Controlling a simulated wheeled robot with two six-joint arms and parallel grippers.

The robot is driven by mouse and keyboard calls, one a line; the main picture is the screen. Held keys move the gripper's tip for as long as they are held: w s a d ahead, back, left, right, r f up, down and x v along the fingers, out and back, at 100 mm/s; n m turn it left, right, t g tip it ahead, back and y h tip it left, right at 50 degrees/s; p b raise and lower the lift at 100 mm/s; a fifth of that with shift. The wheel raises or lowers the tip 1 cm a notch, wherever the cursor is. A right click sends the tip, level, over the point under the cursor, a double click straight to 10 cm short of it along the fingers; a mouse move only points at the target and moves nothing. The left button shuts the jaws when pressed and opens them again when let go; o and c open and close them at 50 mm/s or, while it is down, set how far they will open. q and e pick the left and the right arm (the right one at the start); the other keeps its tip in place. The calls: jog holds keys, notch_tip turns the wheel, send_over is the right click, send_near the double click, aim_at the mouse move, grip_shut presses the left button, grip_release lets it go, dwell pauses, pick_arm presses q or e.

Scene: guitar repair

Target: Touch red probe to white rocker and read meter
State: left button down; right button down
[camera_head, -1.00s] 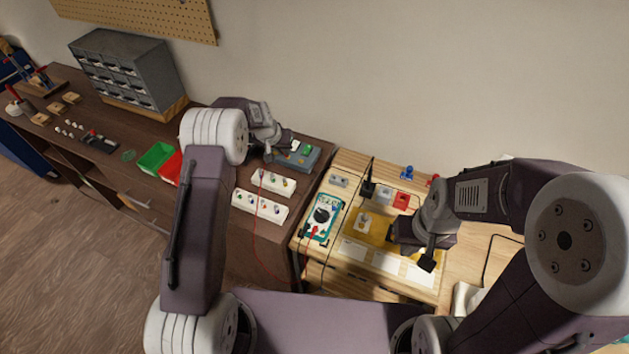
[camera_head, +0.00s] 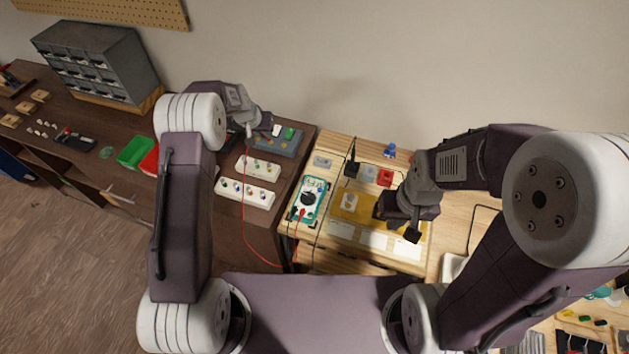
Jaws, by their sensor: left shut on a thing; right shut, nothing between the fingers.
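The teal meter (camera_head: 312,190) lies on the light wooden bench; its display is too small to read. My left gripper (camera_head: 262,128) is shut beside a grey-blue switch box on the dark bench. A red lead (camera_head: 245,215) hangs from it and loops down toward the meter. The red probe itself is hidden or too small to make out in the fingers. The white rocker (camera_head: 277,130) stands on the box beside a green rocker (camera_head: 290,133), just right of the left gripper; I cannot tell whether they touch. My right gripper (camera_head: 412,232) is shut and empty above the yellow mat.
Two white strips with coloured knobs (camera_head: 245,193) lie in front of the switch box (camera_head: 290,147). A black stand (camera_head: 351,160) and small grey, white and red blocks (camera_head: 385,177) sit behind the yellow mat (camera_head: 350,212). Green bin (camera_head: 137,152) and drawer cabinet (camera_head: 95,60) are left.

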pick_arm(q)
notch_tip(320, 180, up, 5)
jog(key=p, duration=0.3)
jog(key=shift+r, duration=0.1)
